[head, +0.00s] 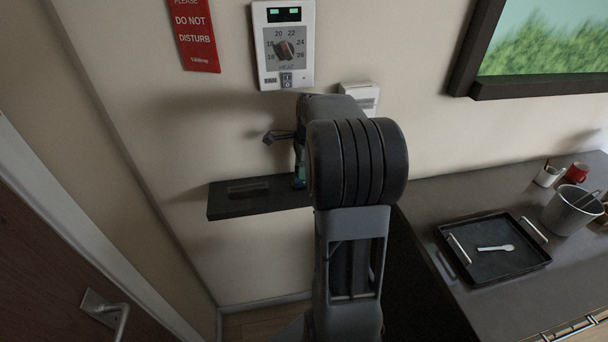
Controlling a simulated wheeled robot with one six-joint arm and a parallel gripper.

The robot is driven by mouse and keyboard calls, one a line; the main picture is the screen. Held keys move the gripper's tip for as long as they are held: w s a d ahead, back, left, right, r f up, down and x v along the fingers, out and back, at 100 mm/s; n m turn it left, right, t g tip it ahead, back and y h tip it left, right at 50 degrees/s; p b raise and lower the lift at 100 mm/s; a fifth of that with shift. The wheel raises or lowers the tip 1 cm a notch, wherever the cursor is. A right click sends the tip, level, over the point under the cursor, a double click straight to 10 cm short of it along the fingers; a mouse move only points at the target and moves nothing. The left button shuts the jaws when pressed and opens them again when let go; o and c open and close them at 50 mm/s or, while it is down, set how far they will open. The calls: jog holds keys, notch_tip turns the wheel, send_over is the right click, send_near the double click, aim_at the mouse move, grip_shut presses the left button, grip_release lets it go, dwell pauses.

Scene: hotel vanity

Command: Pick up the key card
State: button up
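I cannot clearly make out the key card. A small teal patch (299,173) shows at the right part of the small dark wall shelf (225,208), just below the end of my arm; I cannot tell whether it is the card. My gripper (285,138) is mostly hidden behind my own arm, near the wall above the shelf. One dark finger-like part sticks out to the left. Whether it is open or shut does not show. A faint dark rectangular outline (248,188) lies on the left part of the shelf.
A thermostat (284,70) and a white wall box (361,98) are above the shelf. A red sign (194,35) hangs at left. The counter (425,205) at right bears a black tray (480,268) with a white spoon, mugs and a bucket (570,211).

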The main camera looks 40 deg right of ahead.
jog(key=shift+f, duration=0.6)
jog(key=shift+c, duration=0.3)
grip_shut()
